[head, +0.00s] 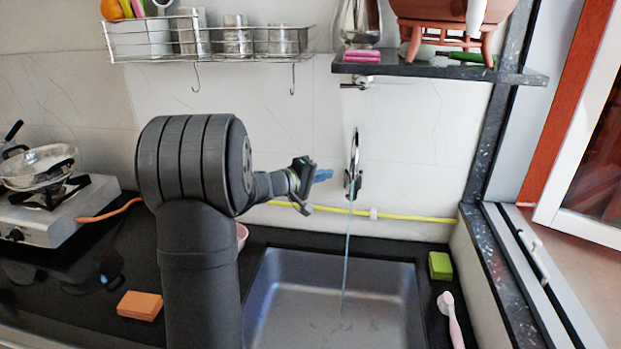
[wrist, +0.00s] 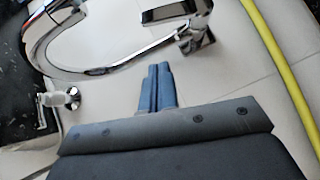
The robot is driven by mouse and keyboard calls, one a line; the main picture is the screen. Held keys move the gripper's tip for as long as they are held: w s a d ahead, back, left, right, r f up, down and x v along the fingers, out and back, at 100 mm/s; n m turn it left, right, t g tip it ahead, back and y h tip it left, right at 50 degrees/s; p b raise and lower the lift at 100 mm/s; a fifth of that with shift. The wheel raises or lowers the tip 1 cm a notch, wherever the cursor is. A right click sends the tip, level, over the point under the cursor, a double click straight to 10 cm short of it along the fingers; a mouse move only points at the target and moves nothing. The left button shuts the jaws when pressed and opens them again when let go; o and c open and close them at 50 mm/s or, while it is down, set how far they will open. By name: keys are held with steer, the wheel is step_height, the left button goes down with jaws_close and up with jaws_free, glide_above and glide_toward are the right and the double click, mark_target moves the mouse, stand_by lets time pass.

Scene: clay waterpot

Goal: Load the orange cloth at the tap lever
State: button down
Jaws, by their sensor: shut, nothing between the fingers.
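My gripper (head: 322,175) is shut and empty, its blue fingers together, left of the chrome tap (head: 354,165) on the back wall. In the wrist view the closed fingers (wrist: 157,72) point toward the tap's curved spout (wrist: 75,72) and its flat lever-like part (wrist: 195,38), with a gap in the picture; the depth between them is unclear. A thin stream runs from the tap into the sink (head: 300,292). An orange rectangular piece (head: 140,305), which may be the orange cloth, lies flat on the black counter left of my arm, away from the gripper.
A yellow hose (head: 415,217) runs along the wall behind the sink. A dark shelf (head: 430,68) with a clay pot (head: 450,32) hangs above right. A wire rack (head: 210,42) hangs above left. A green sponge (head: 440,266) and pink brush (head: 450,318) lie right of the sink.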

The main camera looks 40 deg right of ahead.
mark_target(355, 186)
steer(key=s+d, duration=0.1)
steer(key=d, duration=0.2)
steer(key=s+d+f, duration=0.1)
steer(key=shift+s+d+f, duration=0.1)
steer(key=shift+s+d, duration=0.2)
steer(key=shift+s, duration=0.05)
steer(key=shift+s, duration=0.1)
steer(key=shift+s+d, duration=0.45)
steer(key=shift+d, duration=0.05)
steer(key=shift+w, duration=0.1)
